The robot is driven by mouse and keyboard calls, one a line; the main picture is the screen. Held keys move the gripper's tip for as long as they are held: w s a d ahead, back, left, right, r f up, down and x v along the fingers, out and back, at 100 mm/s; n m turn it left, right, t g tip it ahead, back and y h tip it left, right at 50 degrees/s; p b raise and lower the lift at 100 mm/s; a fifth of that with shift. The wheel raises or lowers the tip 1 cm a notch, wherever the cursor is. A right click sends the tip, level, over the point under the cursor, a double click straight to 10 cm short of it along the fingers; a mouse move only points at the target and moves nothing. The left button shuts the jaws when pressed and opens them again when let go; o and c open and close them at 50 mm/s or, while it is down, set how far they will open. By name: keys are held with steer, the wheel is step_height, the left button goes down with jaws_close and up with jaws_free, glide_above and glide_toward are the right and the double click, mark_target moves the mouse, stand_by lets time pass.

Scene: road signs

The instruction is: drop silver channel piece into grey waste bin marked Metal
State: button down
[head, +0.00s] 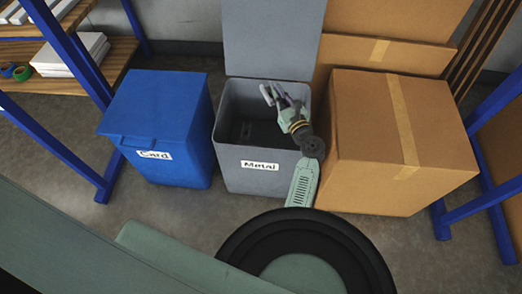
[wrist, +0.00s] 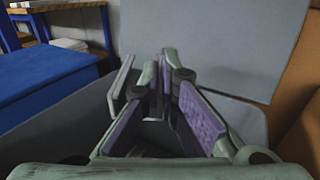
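The grey waste bin (head: 225,152) marked Metal stands in the middle of the head view with its lid (head: 272,40) raised behind it. My gripper (head: 274,97) is over the bin's opening, pointing toward the back. In the wrist view, its purple-padded fingers (wrist: 160,82) are close together at the tips. The silver channel piece (wrist: 121,84) shows beside the left finger; it appears pinched by one wall between the fingertips, with its other wall outside the left finger. The piece is small and hard to make out in the head view. Its lower end is partly hidden.
A blue bin (head: 162,115) marked Card stands close on the left. A large cardboard box (head: 375,135) is close on the right, with more boxes (head: 390,20) behind. Blue shelf frames (head: 75,50) stand at both sides. Floor (head: 170,215) shows in front.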

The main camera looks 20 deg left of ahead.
step_height(320, 180, down, 2)
steer(key=shift+f+b, duration=0.25)
steer(key=shift+b, duration=0.7)
steer(key=c, duration=1.7)
jaws_free()
steer(key=v, duration=1.2)
steer(key=shift+r, duration=0.1)
